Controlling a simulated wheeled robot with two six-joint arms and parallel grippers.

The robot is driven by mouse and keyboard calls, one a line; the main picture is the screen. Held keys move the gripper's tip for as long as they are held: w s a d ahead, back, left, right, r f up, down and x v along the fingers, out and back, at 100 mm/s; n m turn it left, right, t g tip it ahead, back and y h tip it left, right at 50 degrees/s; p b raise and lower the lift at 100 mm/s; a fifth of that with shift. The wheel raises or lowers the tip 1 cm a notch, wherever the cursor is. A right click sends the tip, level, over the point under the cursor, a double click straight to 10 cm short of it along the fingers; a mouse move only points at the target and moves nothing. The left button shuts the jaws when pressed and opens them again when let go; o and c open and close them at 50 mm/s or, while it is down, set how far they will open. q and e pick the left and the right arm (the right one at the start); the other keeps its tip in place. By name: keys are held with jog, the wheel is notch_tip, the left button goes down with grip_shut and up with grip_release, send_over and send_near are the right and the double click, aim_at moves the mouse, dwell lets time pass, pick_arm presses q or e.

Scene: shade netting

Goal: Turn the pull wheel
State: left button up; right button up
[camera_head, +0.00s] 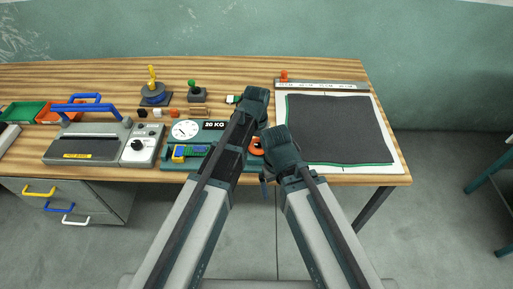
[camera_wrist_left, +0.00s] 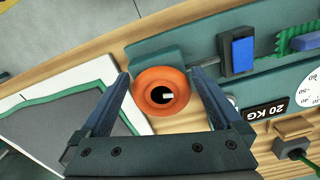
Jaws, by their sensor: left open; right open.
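The orange pull wheel (camera_head: 257,146) sits at the right end of a teal tester with a "20 KG" label, partly hidden by my arms in the head view. In the left wrist view the wheel (camera_wrist_left: 162,92) is a round orange ring with a dark centre. My left gripper (camera_wrist_left: 160,76) is open, with one finger on each side of the wheel; I cannot tell whether they touch it. In the head view its fingers are hidden behind its own arm. My right gripper (camera_head: 267,176) is open and empty, just right of the wheel near the table's front edge.
The tester's round dial (camera_head: 186,130) and blue clamp (camera_wrist_left: 237,52) are left of the wheel. A dark netting sheet (camera_head: 340,128) lies to the right, with a ruler (camera_head: 325,85) behind it. A grey sealer (camera_head: 85,146) stands on the left of the wooden table.

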aim_at(256, 149)
pick_arm(q)
jog(key=shift+r, duration=0.1)
notch_tip(256, 149, up, 14)
jog(key=p, duration=1.3)
jog(key=shift+f+p, duration=0.2)
jog(key=shift+p, duration=0.15)
jog(key=shift+f, duration=0.15)
dwell(0.5)
notch_tip(256, 149, down, 13)
jog(key=b, duration=1.3)
